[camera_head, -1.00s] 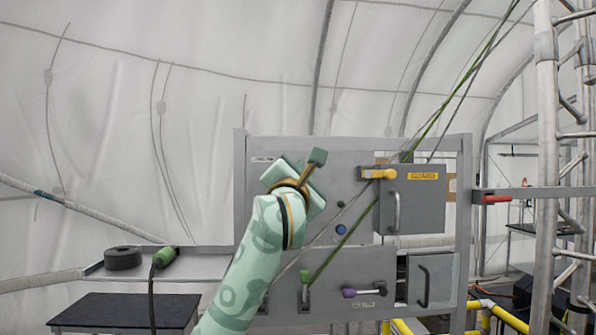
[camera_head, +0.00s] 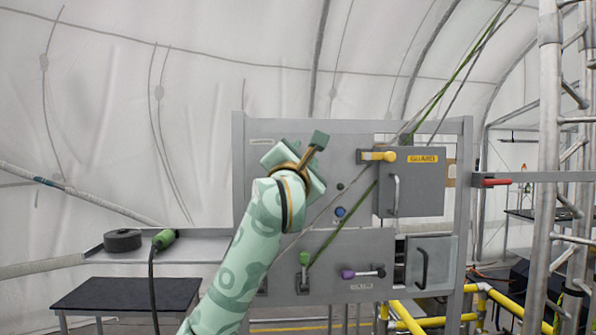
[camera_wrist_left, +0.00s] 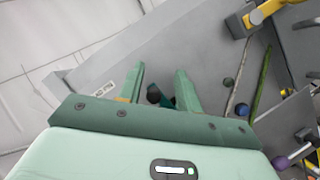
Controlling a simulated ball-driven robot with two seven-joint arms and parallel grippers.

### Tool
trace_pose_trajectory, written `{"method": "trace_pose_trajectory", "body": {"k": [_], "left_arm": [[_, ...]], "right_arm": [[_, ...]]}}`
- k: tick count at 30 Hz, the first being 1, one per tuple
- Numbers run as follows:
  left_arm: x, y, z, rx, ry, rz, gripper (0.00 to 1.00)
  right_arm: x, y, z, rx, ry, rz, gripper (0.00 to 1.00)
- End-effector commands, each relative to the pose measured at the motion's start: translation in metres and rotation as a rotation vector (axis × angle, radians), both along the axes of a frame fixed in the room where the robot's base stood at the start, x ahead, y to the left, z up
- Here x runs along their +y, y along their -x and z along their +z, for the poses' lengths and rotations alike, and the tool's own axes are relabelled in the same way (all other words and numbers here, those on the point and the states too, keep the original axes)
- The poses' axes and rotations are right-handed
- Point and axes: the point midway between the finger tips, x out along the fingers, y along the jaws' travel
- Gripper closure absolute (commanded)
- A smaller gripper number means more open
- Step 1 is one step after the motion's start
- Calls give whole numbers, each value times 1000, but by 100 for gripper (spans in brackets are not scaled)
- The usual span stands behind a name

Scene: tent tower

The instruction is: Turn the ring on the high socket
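My left gripper (camera_head: 300,160) is in front of the upper left part of the grey panel (camera_head: 350,222). In the left wrist view its two green fingers (camera_wrist_left: 160,88) stand apart, so it is open. A small dark round part (camera_wrist_left: 154,95) shows between the fingers, with a dark green piece beside it. This may be the high socket and its ring, but it is too small and covered to tell. In the head view my gripper hides this spot. Nothing is clearly gripped. My right gripper is in neither view.
The panel carries a guard door (camera_head: 418,187), a yellow handle (camera_head: 378,156), a blue button (camera_head: 340,212), a green lever (camera_head: 304,259) and a purple-knobbed lever (camera_head: 348,274). Slanting ropes cross its front. A green plug (camera_head: 163,239) with a cable lies on the left shelf (camera_head: 200,252).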

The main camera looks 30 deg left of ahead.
Motion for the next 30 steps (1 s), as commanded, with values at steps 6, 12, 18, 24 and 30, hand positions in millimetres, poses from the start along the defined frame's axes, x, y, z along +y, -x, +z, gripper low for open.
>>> {"method": "trace_pose_trajectory", "body": {"k": [6,12,18,24,30], "left_arm": [[-11,40,-20,-4,-1,-2,65],[-25,91,-37,-2,-2,-3,65],[-35,128,-48,2,-1,-2,65],[-39,142,-52,4,-1,-1,65],[-39,143,-52,5,0,-1,65]], "right_arm": [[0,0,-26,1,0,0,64],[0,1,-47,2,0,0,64],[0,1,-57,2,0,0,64],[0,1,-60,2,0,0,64],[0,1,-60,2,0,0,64]]}}
